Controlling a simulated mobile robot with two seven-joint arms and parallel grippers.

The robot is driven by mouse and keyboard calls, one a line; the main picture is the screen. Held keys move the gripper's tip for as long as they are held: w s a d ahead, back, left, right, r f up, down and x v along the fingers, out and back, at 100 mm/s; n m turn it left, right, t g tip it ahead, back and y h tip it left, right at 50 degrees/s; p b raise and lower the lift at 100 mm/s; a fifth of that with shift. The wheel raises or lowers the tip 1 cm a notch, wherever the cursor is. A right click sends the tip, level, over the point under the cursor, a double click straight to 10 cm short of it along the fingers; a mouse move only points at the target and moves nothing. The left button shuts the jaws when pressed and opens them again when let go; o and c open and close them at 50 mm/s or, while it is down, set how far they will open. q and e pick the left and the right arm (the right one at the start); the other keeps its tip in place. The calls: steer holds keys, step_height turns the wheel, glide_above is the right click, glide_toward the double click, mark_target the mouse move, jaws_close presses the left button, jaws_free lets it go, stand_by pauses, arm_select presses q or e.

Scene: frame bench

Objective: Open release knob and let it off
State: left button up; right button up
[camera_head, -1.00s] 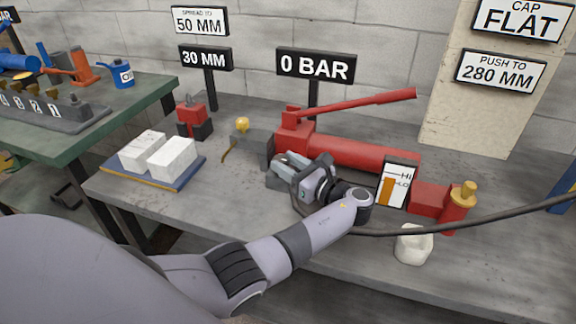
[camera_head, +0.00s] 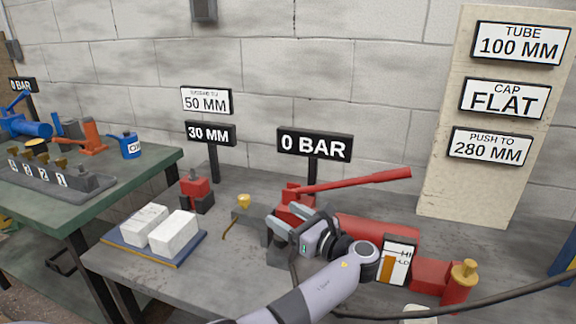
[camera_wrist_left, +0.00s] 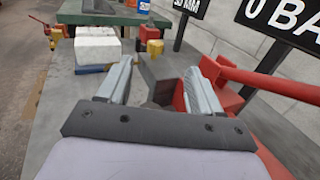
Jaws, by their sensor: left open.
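The red hand pump (camera_head: 375,236) lies on the grey bench with its long red lever (camera_head: 355,182) raised above it. A small yellow knob (camera_head: 244,199) sits at the pump's left end, beside a bent yellow lever (camera_head: 230,228). A brass knob (camera_head: 464,270) tops the pump's right end; which knob is the release knob I cannot tell. My left gripper (camera_head: 271,228) is open over the pump's left end and hides part of it. In the left wrist view the yellow knob (camera_wrist_left: 154,47) shows beyond the open, empty fingers (camera_wrist_left: 160,80). My right gripper is not in view.
The 0 BAR sign (camera_head: 314,145) stands behind the pump. A red jack (camera_head: 195,188) and white blocks (camera_head: 172,235) on a blue tray are to the left. A dark hose (camera_head: 500,297) crosses the front right. The bench left of the knob is partly clear.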

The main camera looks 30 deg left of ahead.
arm_select(q)
step_height(320, 180, up, 13)
steer(key=p, duration=0.1)
steer(key=shift+p, duration=0.4)
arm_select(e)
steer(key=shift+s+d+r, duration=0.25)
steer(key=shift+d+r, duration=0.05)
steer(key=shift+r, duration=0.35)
arm_select(q)
steer(key=shift+f, duration=0.1)
